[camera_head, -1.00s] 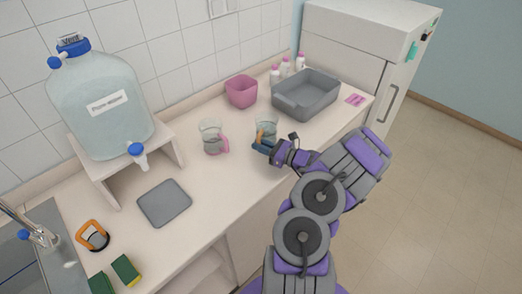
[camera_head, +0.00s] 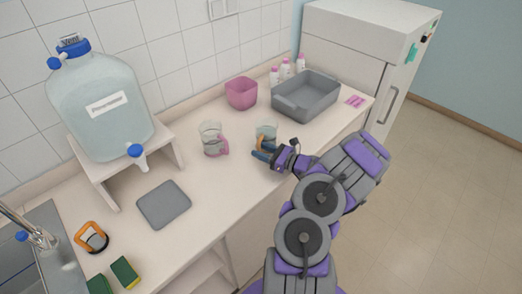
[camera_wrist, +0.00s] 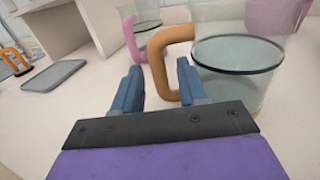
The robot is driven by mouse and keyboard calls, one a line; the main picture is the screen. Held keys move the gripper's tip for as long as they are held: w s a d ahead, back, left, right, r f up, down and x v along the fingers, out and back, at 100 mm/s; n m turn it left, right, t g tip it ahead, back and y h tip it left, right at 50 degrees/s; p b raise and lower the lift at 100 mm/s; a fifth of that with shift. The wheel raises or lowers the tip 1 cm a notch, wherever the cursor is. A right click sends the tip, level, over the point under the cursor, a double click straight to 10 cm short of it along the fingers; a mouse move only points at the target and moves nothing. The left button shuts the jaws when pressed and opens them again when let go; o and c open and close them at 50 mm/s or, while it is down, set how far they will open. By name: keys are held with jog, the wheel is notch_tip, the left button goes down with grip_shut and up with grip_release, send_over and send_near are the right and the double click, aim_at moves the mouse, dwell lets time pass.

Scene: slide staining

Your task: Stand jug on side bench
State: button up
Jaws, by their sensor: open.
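A clear jug with an orange handle (camera_head: 268,131) stands upright on the bench. In the wrist view the jug (camera_wrist: 236,68) is close at the right, its handle pointing towards my fingers. My gripper (camera_head: 262,151) is at the near side of this jug. In the wrist view my gripper (camera_wrist: 160,82) is open and empty, with the handle just ahead of and between the blue fingertips. I cannot tell whether they touch it. A second clear jug with a pink handle (camera_head: 210,139) stands to the left; it also shows in the wrist view (camera_wrist: 147,22).
A grey tub (camera_head: 306,98), white bottles (camera_head: 286,69) and a pink pot (camera_head: 241,92) stand at the back. A grey mat (camera_head: 164,205), a water carboy (camera_head: 105,115) on a stand, an orange-handled item (camera_head: 91,237) and sponges (camera_head: 125,271) are left. Bench around the jugs is clear.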

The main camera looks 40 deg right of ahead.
jog(key=p+v, duration=0.2)
jog(key=v, duration=0.9)
jog(key=shift+s+d, duration=0.1)
jog(key=shift+s, duration=0.2)
jog(key=w+a+r+n+g+y, duration=0.2)
jog(key=w+a+r+n+y, duration=0.25)
jog(key=a, duration=0.35)
jog(key=w+a+r+n+g+y, duration=0.3)
jog(key=w+a+r+n, duration=0.1)
jog(key=a+r, duration=0.25)
jog(key=s+a+r+n+g+y, duration=0.1)
jog(key=a+r+n+g, duration=0.25)
jog(key=a, duration=0.55)
jog(key=s+a+r+n+g, duration=0.1)
jog(key=a+r+n+g, duration=0.3)
jog(key=a, duration=0.5)
jog(key=s+a+r+n+g+h, duration=0.1)
jog(key=s+a+n+g+h, duration=0.5)
jog(key=s+a+n+g, duration=0.5)
jog(key=s+d+n+t+h, duration=0.2)
jog(key=s+n+t+h, duration=0.2)
jog(key=s, duration=1.1)
jog(key=shift+d+r+n+h, duration=0.3)
jog(key=shift+n+h, duration=0.5)
jog(key=shift+h, duration=1.05)
